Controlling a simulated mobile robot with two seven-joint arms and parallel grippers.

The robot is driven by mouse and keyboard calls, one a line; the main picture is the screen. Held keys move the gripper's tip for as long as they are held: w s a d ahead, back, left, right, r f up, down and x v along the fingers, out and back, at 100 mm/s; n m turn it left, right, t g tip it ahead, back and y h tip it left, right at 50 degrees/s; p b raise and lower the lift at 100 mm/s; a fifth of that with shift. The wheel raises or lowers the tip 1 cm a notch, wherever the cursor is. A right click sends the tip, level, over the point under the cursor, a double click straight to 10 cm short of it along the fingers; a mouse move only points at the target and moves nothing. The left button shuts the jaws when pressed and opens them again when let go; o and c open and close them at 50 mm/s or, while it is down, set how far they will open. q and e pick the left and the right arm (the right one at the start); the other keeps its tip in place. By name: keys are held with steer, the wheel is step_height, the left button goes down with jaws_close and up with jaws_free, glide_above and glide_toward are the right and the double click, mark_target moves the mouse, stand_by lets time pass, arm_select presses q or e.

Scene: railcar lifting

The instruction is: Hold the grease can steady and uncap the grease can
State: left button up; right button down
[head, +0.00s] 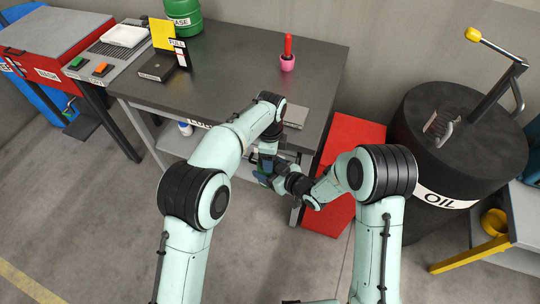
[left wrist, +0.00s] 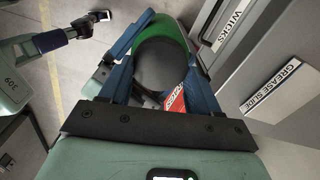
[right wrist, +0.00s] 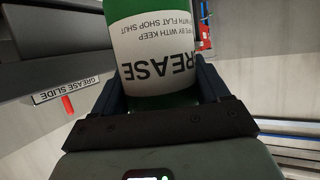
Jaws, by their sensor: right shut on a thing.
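The grease can (right wrist: 160,50) is green with a white GREASE label, upside down in the right wrist view. My right gripper (right wrist: 160,90) is shut on its body, one blue finger on each side. In the left wrist view the green of the can (left wrist: 177,38) shows behind a dark round cap (left wrist: 165,65). My left gripper (left wrist: 165,70) has its fingers apart on either side of the cap; I cannot tell whether they touch it. In the head view both grippers meet in front of the table, and my arms mostly hide the can.
The dark table (head: 235,65) carries a pink pot with a red-handled tool (head: 287,58), a black box (head: 157,68) and a green container (head: 183,16). A red panel (head: 345,160) and a black OIL drum (head: 455,130) stand at right. Open floor lies at left.

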arm_select(q)
steer(key=o, duration=0.4)
steer(key=shift+w+d+r, duration=0.1)
steer(key=shift+w, duration=0.1)
steer(key=shift+c, duration=0.2)
steer(key=shift+s, duration=0.15)
steer(key=shift+r, duration=2.2)
steer(key=m, duration=0.3)
steer(key=shift+s+r, duration=0.2)
steer(key=shift+r, duration=0.1)
steer(key=shift+a+r+m, duration=0.25)
steer(key=shift+r+m, duration=0.3)
steer(key=shift+m, duration=0.45)
steer(key=shift+w+a+r+m, duration=0.15)
steer(key=shift+a+r+m, duration=0.1)
steer(key=shift+r+m, duration=0.5)
steer(key=shift+f, duration=4)
